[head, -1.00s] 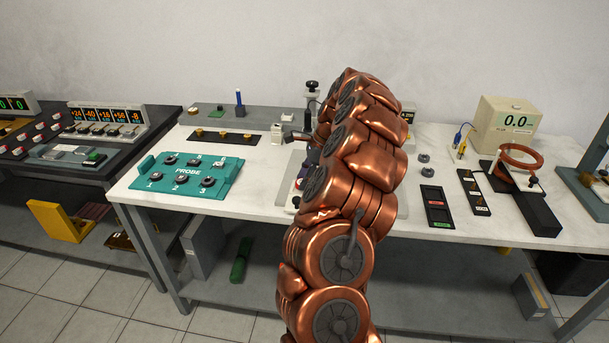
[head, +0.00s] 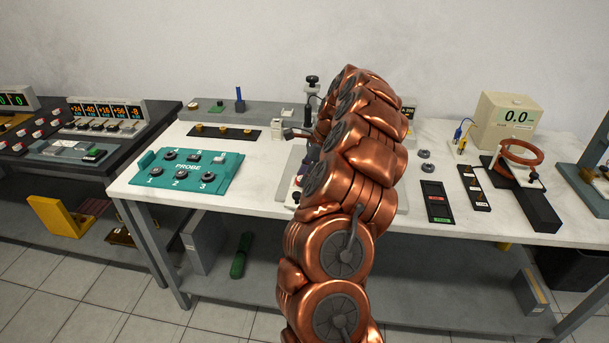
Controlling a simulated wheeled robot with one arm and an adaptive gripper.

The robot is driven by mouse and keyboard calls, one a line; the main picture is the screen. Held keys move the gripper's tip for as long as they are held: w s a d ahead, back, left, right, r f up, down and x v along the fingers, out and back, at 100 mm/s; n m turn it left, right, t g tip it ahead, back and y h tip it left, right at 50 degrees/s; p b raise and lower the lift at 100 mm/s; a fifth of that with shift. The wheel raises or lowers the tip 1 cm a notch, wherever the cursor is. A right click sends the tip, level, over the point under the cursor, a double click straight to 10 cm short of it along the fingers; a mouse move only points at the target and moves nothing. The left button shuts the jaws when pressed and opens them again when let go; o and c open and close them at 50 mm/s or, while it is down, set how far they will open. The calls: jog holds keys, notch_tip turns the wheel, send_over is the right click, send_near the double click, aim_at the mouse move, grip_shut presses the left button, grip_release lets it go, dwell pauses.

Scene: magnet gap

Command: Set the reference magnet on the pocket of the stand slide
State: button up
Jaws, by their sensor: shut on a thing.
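I cannot make out the reference magnet. A teal PROBE tray (head: 228,184) to the left holds several dark ring-shaped pieces in numbered places.
Two small grey round pieces (head: 426,154) lie right of my arm. A dark strip with brass pieces (head: 222,132) lies behind the tray.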

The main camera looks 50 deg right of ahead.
jog(key=o, duration=1.3)
jog(key=shift+c, duration=0.3)
jog(key=c, duration=0.5)
jog(key=shift+r+p, duration=0.95)
jog(key=shift+r, duration=1.3)
jog(key=o, duration=0.6)
